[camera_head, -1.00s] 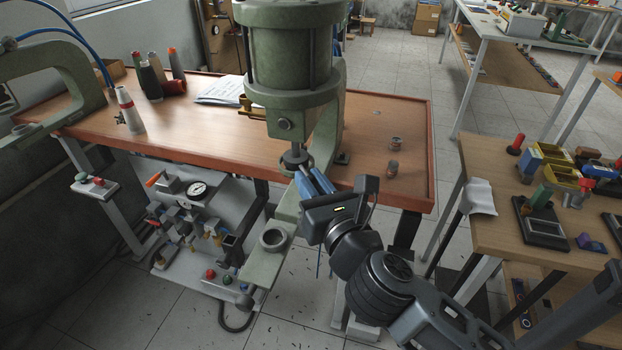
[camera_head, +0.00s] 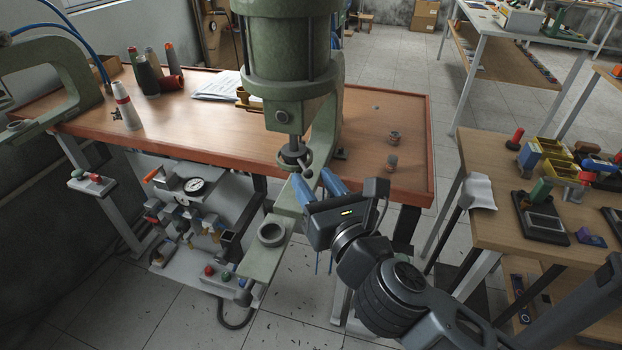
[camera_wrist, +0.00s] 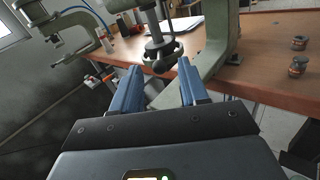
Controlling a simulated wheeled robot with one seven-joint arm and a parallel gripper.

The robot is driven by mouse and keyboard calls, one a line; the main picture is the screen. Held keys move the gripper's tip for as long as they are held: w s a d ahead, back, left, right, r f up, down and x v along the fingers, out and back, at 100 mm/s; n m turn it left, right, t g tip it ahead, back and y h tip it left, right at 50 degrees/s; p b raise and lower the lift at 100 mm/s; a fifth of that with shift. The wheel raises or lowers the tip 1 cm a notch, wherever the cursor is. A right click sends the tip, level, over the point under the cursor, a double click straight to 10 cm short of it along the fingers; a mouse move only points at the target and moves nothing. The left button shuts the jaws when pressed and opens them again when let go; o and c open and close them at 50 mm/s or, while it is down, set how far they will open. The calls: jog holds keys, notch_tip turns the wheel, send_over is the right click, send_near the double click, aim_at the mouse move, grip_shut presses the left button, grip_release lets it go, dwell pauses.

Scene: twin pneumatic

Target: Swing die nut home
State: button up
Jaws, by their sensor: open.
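The green pneumatic press (camera_head: 288,70) stands over the near edge of the bench. Its ram ends in a dark round die nut (camera_head: 292,157), with a short grey lever (camera_head: 310,153) sticking out toward my gripper. The nut also shows in the wrist view (camera_wrist: 160,50), with its lever end pointing at the camera. My gripper (camera_head: 317,181) has blue fingers spread apart and empty, just below and in front of the nut. In the wrist view the lever end lies ahead of and between the fingertips (camera_wrist: 158,70), seemingly not touched, though the exact gap is hard to tell.
A green press arm with a ring (camera_head: 271,233) lies below left of my gripper. A second green frame (camera_head: 60,80) stands at the left. Two small metal parts (camera_head: 391,160) sit on the bench's right. A side table (camera_head: 500,225) with tools stands at the right.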

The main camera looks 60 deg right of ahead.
jog(key=b+v, duration=0.1)
jog(key=v, duration=0.4)
jog(key=shift+s+a+b, duration=0.15)
jog(key=shift+b, duration=0.2)
jog(key=s+a+f+m+y, duration=0.3)
jog(key=s+a+m+y, duration=0.3)
jog(key=m, duration=0.7)
jog(key=s+a+f+m+t+y, duration=0.1)
jog(key=s+a+f+m+y, duration=0.2)
jog(key=m, duration=1)
jog(key=shift+s+a+m+y, duration=0.3)
jog(key=shift+s+a+y, duration=1.1)
jog(key=shift+s+a, duration=0.65)
